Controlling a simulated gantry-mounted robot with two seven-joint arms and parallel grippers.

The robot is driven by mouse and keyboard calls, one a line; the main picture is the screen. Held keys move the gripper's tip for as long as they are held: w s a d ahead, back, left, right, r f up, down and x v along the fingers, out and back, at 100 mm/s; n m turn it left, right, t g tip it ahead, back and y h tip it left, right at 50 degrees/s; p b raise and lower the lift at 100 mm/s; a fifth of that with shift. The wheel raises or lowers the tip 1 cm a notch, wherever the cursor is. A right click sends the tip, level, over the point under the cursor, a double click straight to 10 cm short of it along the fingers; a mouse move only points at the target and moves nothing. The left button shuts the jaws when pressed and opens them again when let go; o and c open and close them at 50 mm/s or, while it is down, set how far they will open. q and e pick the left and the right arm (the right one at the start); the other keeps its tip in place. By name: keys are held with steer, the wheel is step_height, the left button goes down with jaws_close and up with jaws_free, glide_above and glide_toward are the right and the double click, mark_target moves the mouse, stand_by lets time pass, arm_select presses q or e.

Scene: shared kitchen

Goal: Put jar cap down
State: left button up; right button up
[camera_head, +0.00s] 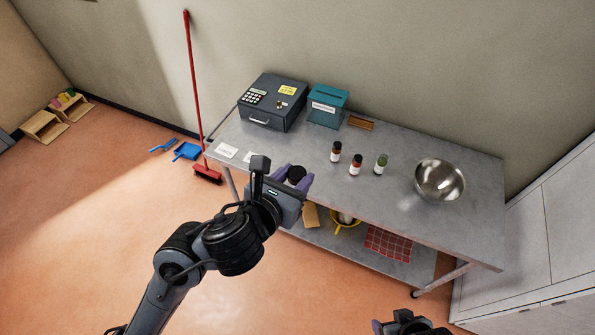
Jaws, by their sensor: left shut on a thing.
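My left gripper (292,177) has purple fingertips and is shut on a round black jar cap (296,173). It holds the cap over the front left part of the grey metal table (395,216). The gap between cap and tabletop is hard to judge. Three small jars stand upright on the table: a dark red one (336,153), a red one (356,166) and a green one (381,164). They are to the right of the gripper and apart from it. Only part of my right gripper (392,326) shows at the bottom edge, and its jaws are unclear.
A dark cash box (272,103), a teal box (327,106) and a small brown block (360,123) stand at the back. A metal bowl (440,180) is at the right. White cards (227,151) lie at the left end. The table's front middle is clear.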

arm_select(q)
steer(key=shift+a+f+m+g+h, duration=0.2)
steer(key=shift+f+m+g+h, duration=0.1)
steer(key=shift+m+h, duration=0.2)
steer(key=s+a+f+m+g+h, duration=0.3)
steer(key=f+m+g+h, duration=0.45)
steer(key=m+g, duration=0.35)
steer(key=w+a+r+n+t+y, duration=0.8)
steer(key=r+n+t, duration=0.3)
steer(key=n, duration=0.1)
steer(key=shift+w+a+t, duration=0.15)
steer(key=shift+a+t, duration=0.15)
steer(key=a+n+y, duration=0.2)
steer(key=a+y, duration=0.1)
steer(key=a+n+t+y, duration=0.1)
steer(key=a, duration=0.1)
steer(key=shift+a+r+n+y, duration=0.1)
steer(key=shift+r+n+y, duration=0.25)
steer(key=shift+n, duration=0.05)
steer(key=shift+a+f+n+y, duration=0.15)
steer(key=shift+a+n+y, duration=0.55)
steer(key=shift+a+y, duration=0.3)
